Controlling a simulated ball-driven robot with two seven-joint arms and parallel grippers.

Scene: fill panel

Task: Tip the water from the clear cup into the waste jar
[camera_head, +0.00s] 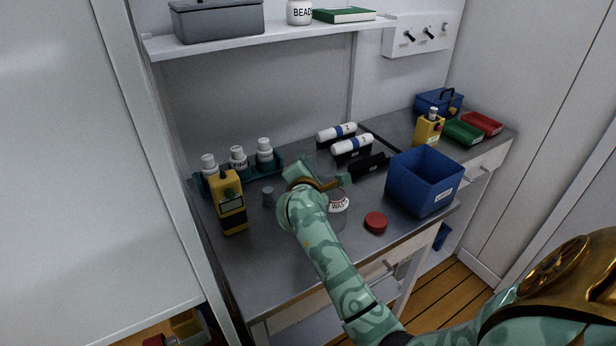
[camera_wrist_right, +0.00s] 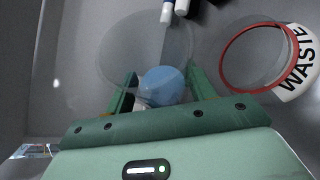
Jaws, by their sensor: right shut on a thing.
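The clear cup (camera_wrist_right: 125,45) is between the fingers of my right gripper (camera_wrist_right: 160,88), which is shut on it. A round blue patch (camera_wrist_right: 163,84), seemingly the water, shows in the cup. In the head view my right gripper (camera_head: 320,172) is above the counter and the see-through cup is hard to make out, so I cannot tell its tilt. The waste jar (camera_head: 338,204) stands just beside the gripper, with a white WASTE label. In the right wrist view the jar (camera_wrist_right: 291,75) is right of the cup, apart from it, with a red rim and no lid on. My left gripper is out of view.
A red lid (camera_head: 375,222) lies on the counter (camera_head: 285,270) in front of the blue bin (camera_head: 425,180). A yellow device (camera_head: 229,203) and several white bottles in a teal rack (camera_head: 267,171) stand left. White tubes (camera_head: 352,146) lie on black holders behind.

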